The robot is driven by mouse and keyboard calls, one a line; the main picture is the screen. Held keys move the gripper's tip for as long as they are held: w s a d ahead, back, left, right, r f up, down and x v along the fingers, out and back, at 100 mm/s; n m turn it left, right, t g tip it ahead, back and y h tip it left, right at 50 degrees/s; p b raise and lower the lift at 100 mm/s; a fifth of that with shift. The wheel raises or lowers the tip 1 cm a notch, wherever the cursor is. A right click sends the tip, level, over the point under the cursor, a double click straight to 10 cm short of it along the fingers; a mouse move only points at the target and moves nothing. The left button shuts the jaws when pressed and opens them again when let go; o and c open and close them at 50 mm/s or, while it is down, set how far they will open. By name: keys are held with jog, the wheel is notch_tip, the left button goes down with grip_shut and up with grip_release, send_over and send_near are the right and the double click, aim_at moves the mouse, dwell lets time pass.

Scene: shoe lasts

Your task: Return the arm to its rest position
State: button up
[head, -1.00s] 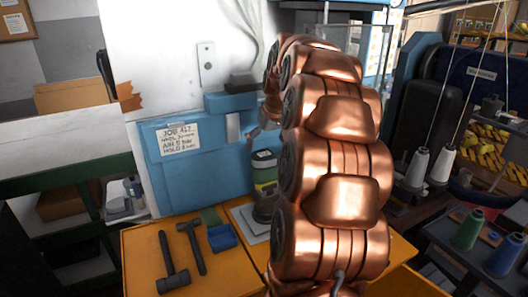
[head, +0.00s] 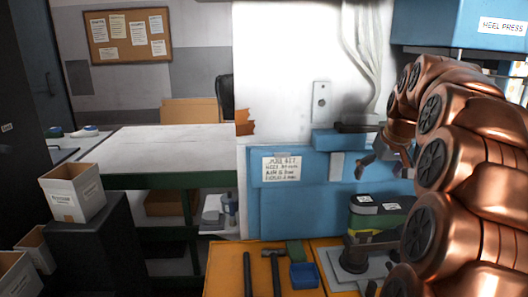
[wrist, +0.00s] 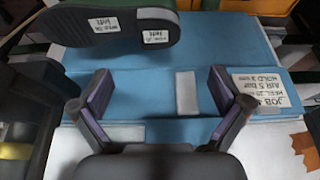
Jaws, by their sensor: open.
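My copper arm (head: 465,150) rises on the right side of the head view and bends over at the top. My gripper (head: 378,163) hangs from its far end in front of the blue machine (head: 300,200). It also shows in the wrist view (wrist: 160,92), with its two fingers spread wide and nothing between them. A dark green shoe last (head: 380,212) stands below and apart from the gripper on a stand (head: 354,256).
A white-topped table (head: 170,148) is at the left, with cardboard boxes (head: 74,192) nearer. The blue heel press (head: 455,28) overhangs the arm at upper right.

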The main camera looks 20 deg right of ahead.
jog(key=s+a+f+n+g+y, duration=0.1)
jog(key=s+a+f, duration=0.15)
jog(key=a, duration=0.55)
jog(key=s+a+f+n+g, duration=0.1)
jog(key=s+a+f, duration=0.15)
jog(key=a, duration=0.55)
jog(key=s+a+f+n+g+y, duration=0.1)
jog(key=a+f, duration=0.2)
jog(key=a, duration=0.5)
jog(key=s+a+f+g, duration=0.1)
jog(key=s+a+f, duration=0.4)
jog(key=s, duration=0.5)
jog(key=s+a+f+g, duration=0.2)
jog(key=s+a+f, duration=0.3)
jog(key=s, duration=0.4)
jog(key=shift+s+a+f+n, duration=0.25)
jog(key=shift+s+a+n, duration=0.15)
jog(key=shift+a, duration=0.4)
jog(key=shift+c, duration=0.5)
